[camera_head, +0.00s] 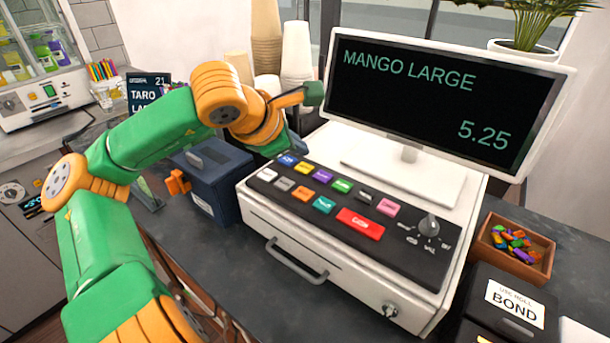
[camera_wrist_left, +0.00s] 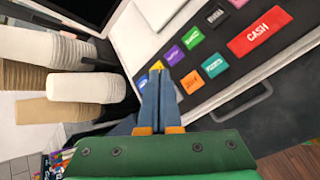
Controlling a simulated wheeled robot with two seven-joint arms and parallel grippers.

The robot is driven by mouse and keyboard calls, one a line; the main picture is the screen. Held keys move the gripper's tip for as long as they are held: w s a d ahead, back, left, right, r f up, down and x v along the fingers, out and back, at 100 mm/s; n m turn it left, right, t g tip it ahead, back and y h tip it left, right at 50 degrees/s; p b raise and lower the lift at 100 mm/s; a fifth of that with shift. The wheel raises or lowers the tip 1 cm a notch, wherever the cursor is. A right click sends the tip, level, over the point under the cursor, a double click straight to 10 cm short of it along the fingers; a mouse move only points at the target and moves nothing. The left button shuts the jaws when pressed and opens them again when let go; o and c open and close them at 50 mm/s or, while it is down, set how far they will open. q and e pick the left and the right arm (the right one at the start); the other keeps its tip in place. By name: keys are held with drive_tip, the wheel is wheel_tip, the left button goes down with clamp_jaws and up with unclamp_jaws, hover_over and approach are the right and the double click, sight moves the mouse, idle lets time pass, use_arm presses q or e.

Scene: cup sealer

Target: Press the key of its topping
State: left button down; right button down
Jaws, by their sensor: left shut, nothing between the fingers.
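The register's key panel (camera_head: 400,250) has two rows of coloured keys. The back row has a blue key (camera_head: 287,160), yellow key (camera_head: 304,167), purple key (camera_head: 323,176), green key (camera_head: 342,186), black key and pink key (camera_head: 388,207). The front row has pale keys, an orange key (camera_head: 302,194), a teal key (camera_head: 324,205) and the red CASH key (camera_head: 360,223). Most labels are too small to read. My left gripper (camera_head: 294,148) is shut and empty, at the blue-yellow end of the panel. In the left wrist view its fingertips (camera_wrist_left: 160,70) overlap the yellow key; contact is unclear.
The screen (camera_head: 440,100) reads MANGO LARGE 5.25. A card (camera_head: 150,92) behind my arm shows TARO and 21. Cup stacks (camera_head: 297,50) stand behind the register. A dark blue box (camera_head: 215,180) is left; a bin of colourful pieces (camera_head: 515,250) is right.

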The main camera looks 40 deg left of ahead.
sight(299, 196)
use_arm(q)
wheel_tip(299, 196, down, 8)
drive_tip(key=b, duration=0.6)
drive_tip(key=shift+a+r, duration=0.15)
drive_tip(key=shift+w+f+b, duration=0.1)
drive_tip(key=shift+f+b, duration=0.2)
drive_tip(key=shift+b, duration=0.1)
drive_tip(key=shift+r, duration=0.1)
idle(1.0)
drive_tip(key=shift+f+b, duration=0.45)
drive_tip(key=shift+b, duration=0.15)
drive_tip(key=shift+f+b, duration=0.45)
drive_tip(key=shift+b, duration=0.1)
idle(0.5)
drive_tip(key=shift+r, duration=0.15)
drive_tip(key=shift+r+p, duration=0.6)
drive_tip(key=shift+r, duration=0.1)
